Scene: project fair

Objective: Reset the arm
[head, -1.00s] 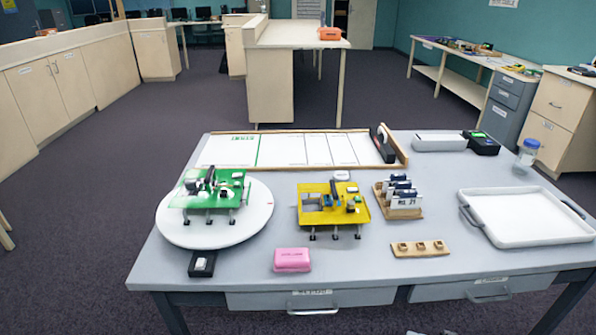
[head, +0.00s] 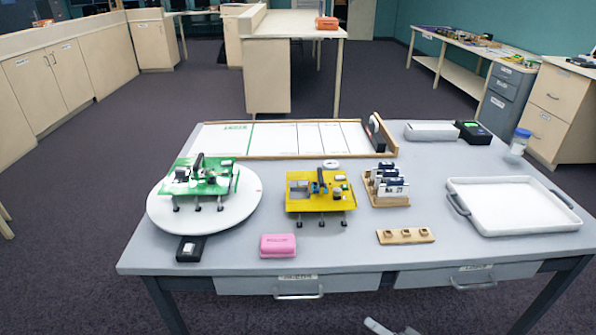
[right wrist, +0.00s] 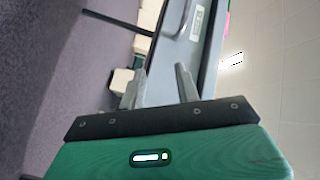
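My right gripper (head: 390,328) shows only as grey fingertips at the bottom edge of the head view, in front of the table. In the right wrist view its two fingers (right wrist: 159,78) stand apart with nothing between them, so it is open and empty. The table's drawer front (right wrist: 192,28) lies beyond the fingers. My left gripper is in neither view.
The grey table (head: 235,258) holds a green board (head: 212,187) on a white turntable (head: 245,207), a yellow board (head: 305,205), a pink box (head: 277,245), a wooden block (head: 405,236) and a white tray (head: 520,207). Bare tabletop lies between them.

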